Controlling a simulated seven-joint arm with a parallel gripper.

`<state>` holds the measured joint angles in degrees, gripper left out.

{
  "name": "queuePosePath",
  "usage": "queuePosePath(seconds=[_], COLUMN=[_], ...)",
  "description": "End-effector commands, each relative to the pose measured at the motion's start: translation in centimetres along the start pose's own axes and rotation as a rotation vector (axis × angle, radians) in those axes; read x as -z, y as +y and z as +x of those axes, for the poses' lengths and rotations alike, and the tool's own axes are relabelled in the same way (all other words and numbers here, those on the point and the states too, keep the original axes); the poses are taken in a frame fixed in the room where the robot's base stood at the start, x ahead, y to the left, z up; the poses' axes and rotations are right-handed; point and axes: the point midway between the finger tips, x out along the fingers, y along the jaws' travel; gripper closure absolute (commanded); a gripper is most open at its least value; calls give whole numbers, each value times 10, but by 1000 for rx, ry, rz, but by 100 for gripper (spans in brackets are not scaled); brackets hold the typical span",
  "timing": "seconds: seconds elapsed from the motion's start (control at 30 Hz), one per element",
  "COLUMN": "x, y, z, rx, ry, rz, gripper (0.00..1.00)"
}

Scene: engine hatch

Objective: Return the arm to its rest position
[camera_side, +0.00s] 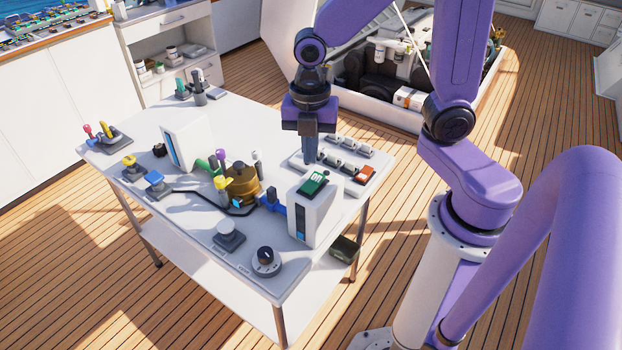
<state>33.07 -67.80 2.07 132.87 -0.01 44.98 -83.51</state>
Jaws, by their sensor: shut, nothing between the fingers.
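My gripper (310,150) points down over the far right part of the white table (130,205). Its fingers are shut with nothing visible between them. They are close to the left side of a panel with rows of switches (345,160); I cannot tell whether they touch it. A white box with a green "ON" switch (313,184) stands nearer the camera. A red rocker switch (364,175) sits at the panel's right end.
The table also holds a brass valve body (242,186), a white upright box (187,143), a black dial (265,260), a grey button (229,236) and several coloured levers (105,132). An open engine hatch (400,70) lies behind. Wooden deck (60,270) surrounds the table.

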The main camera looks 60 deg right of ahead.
Motion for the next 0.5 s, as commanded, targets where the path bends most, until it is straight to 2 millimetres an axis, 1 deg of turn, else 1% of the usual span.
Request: queuePosePath(seconds=[0.17, 0.3, 0.5], x=[16, 31, 48], y=[-23, -50, -91], z=[-8, -16, -24], rx=[-7, -12, -16], ry=[3, 7, 17], rz=[162, 353, 630], gripper=[100, 100, 100])
